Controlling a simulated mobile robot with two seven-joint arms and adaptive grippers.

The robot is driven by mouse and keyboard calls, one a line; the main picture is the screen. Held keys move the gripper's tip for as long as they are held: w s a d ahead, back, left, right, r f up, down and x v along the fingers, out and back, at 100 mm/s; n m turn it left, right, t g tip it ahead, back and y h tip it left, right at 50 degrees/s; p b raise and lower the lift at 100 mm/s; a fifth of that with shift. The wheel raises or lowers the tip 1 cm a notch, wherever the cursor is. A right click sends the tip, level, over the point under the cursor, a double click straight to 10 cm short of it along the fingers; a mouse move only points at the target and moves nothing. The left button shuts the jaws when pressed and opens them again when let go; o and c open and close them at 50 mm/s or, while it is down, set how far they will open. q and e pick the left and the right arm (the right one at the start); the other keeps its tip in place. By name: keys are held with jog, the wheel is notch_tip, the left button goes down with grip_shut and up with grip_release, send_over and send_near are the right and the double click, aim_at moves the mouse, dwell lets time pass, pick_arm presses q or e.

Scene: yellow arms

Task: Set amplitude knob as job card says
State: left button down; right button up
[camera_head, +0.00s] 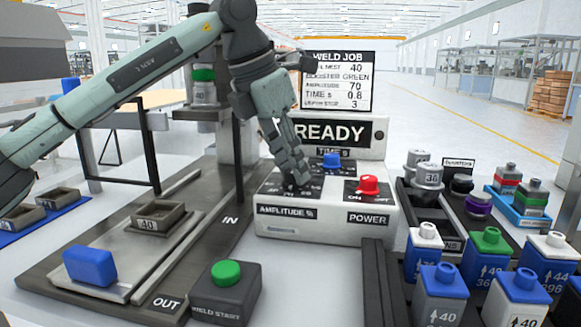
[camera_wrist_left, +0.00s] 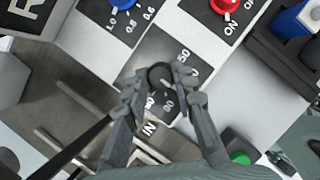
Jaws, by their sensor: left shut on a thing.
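The black amplitude knob (camera_wrist_left: 160,76) sits on a dark scale plate; 50 and 80 are readable around it, but its pointer is not clear. In the head view my left gripper hides most of it, above the label AMPLITUDE (camera_head: 286,211). My left gripper (camera_head: 294,180) reaches down onto it; in the left wrist view its fingers (camera_wrist_left: 157,82) are shut on the knob from both sides. The job card (camera_head: 338,82) reads nest 40, booster green, amplitude 70, time 0.8. My right gripper is not in view.
The blue time knob (camera_head: 331,161) and red power knob (camera_head: 368,185) are close by on the same white box. A READY display (camera_head: 335,133) stands behind. A green weld start button (camera_head: 226,273) is in front.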

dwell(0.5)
pick_arm(q)
jog(key=c, duration=1.2)
grip_release()
jog(key=shift+r, duration=0.1)
jog(key=v, duration=1.2)
jog(key=shift+d, duration=0.1)
